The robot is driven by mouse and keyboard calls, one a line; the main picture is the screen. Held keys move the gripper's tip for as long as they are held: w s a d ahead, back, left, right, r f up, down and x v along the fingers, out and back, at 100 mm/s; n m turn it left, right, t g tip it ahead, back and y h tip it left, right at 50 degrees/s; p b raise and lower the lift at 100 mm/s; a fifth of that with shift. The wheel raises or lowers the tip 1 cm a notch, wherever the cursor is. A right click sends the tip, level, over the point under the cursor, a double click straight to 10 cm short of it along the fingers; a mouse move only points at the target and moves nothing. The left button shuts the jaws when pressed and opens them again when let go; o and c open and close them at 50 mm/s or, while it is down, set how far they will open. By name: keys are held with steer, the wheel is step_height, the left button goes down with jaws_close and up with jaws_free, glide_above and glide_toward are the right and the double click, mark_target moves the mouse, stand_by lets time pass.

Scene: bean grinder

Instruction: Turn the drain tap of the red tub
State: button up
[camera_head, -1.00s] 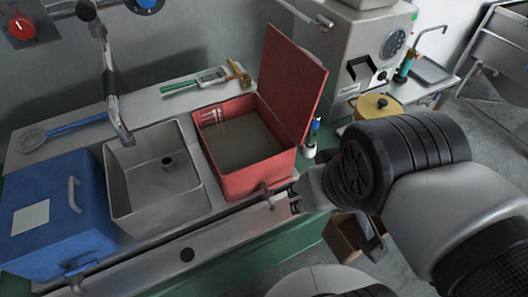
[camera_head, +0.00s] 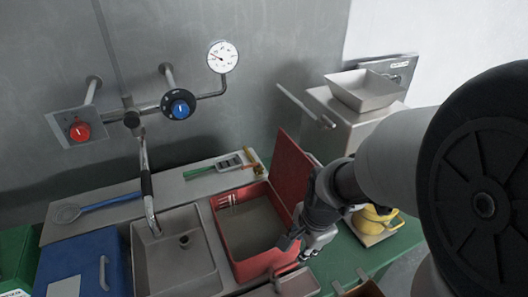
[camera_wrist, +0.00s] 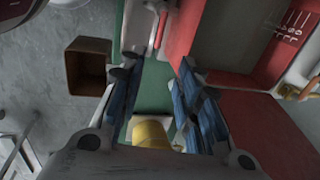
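The red tub (camera_head: 226,222) stands on the bench with its red lid (camera_head: 289,172) raised. Its front wall and lid (camera_wrist: 265,125) also show in the wrist view. My gripper (camera_head: 294,246) is at the tub's front right corner in the head view. In the wrist view my gripper (camera_wrist: 154,72) is open, with nothing between the fingertips but green bench surface below.
A grey sink (camera_head: 172,267) and a blue box (camera_head: 85,262) stand left of the tub. A yellow pot (camera_head: 375,219) stands to the right; it also shows below my fingers in the wrist view (camera_wrist: 151,133). A brown box (camera_wrist: 88,68) is on the floor.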

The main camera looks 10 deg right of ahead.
mark_target(290, 266)
steer(key=w+f+b, duration=0.1)
steer(key=f+b, duration=0.1)
steer(key=f, duration=0.3)
steer(key=w+f+b, duration=0.1)
steer(key=f+b, duration=0.1)
steer(key=f, duration=0.3)
steer(key=w+a+f+b, duration=0.1)
steer(key=f+b, duration=0.2)
steer(key=f, duration=0.3)
steer(key=shift+c, duration=0.2)
jaws_close()
